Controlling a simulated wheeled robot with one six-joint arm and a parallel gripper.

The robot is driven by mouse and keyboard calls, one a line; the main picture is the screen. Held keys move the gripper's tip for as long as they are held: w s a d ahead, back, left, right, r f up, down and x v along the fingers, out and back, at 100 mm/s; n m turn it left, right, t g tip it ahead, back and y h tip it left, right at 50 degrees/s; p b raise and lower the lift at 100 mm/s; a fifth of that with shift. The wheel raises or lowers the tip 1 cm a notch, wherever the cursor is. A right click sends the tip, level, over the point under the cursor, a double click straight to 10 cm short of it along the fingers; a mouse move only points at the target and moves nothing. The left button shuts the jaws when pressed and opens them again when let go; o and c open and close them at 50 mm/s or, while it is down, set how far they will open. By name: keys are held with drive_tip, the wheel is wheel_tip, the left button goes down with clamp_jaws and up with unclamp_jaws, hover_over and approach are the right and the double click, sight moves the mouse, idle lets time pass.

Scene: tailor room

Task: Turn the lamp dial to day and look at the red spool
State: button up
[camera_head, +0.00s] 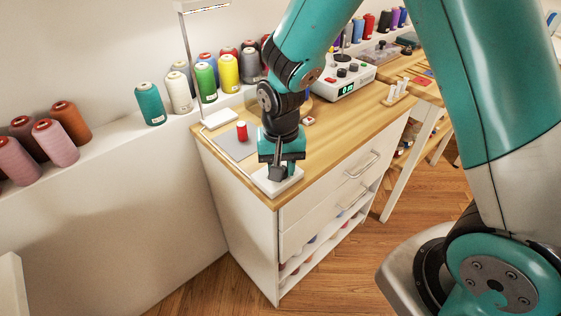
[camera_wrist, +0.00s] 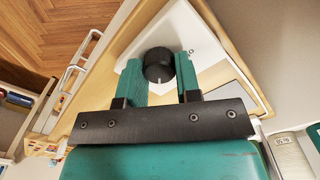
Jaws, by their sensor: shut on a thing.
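The lamp dial (camera_wrist: 158,66) is a round black knob with a white pointer line, on a white base plate (camera_wrist: 196,32). In the head view the white base (camera_head: 264,183) sits at the cabinet top's front corner. My gripper (camera_wrist: 159,78) is shut on the dial, one teal finger on each side. Any day or night marking on the base is not readable. The red spool (camera_head: 242,131) stands upright on a grey mat (camera_head: 228,147), left of and behind my gripper. The lamp (camera_head: 203,8) rises on a thin post at the back left.
A white device with a green display (camera_head: 346,84) stands at the cabinet's back right. A small box with a red button (camera_head: 308,121) lies behind my gripper. Thread spools (camera_head: 204,82) line the wall ledge.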

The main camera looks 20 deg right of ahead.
drive_tip(key=shift+m, duration=0.6)
drive_tip(key=o, duration=0.9)
drive_tip(key=shift+r, duration=0.1)
wheel_tip(320, 180, up, 17)
drive_tip(key=shift+r+p, duration=0.15)
drive_tip(key=shift+p, duration=0.65)
